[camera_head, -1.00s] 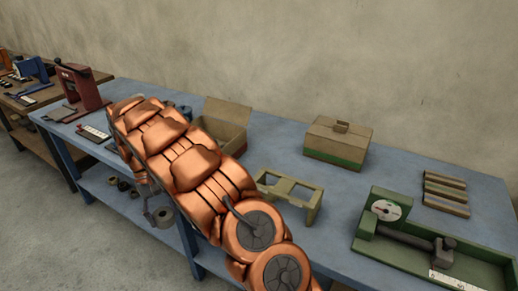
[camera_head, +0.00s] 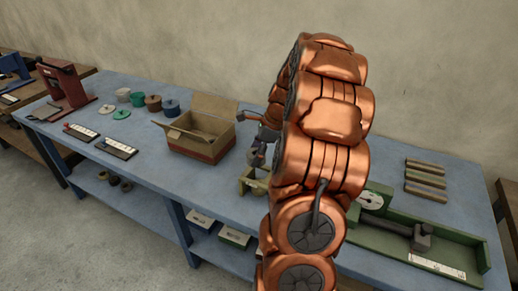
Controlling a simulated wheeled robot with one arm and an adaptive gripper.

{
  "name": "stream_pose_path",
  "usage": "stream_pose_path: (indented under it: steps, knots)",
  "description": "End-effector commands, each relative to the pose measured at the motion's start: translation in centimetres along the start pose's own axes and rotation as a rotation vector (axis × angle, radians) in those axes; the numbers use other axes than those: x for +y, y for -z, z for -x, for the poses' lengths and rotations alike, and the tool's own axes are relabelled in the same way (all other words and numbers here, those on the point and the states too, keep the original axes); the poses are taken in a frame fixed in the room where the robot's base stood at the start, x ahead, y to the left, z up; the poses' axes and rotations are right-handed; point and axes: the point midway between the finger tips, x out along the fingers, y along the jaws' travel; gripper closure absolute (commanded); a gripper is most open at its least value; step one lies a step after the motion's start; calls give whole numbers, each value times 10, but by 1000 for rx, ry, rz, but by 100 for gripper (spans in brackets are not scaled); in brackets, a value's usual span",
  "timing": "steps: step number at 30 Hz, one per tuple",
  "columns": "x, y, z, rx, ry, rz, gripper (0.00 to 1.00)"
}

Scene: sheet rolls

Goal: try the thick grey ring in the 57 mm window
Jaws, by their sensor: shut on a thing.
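The olive window gauge (camera_head: 246,185) stands on the blue bench in the middle, largely hidden behind my copper arm. Only its left end shows, so I cannot read which window is the 57 mm one. My gripper (camera_head: 257,160) is at the gauge's left end, pointing down, close above its top. It is shut on the thick grey ring, which is small and mostly hidden there. I cannot tell whether the ring touches the gauge or sits in a window.
An open cardboard box (camera_head: 198,143) stands just left of the gauge. Several coloured rolls (camera_head: 153,103) lie farther left, near the red press (camera_head: 66,84). A green tray with a dial (camera_head: 410,240) is to the right, with grey-brown strips (camera_head: 425,181) behind it.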

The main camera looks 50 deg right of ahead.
Motion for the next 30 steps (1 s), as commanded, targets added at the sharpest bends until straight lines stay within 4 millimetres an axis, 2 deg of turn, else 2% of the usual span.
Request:
stream_pose_path:
  steps: [3,8,24,30]
  knots:
    - [1,6,6,0,26,-60,73]
    - [0,8,4,1,32,-75,73]
    - [1,22,-30,2,28,-71,73]
    - [1,25,-37,2,29,-71,73]
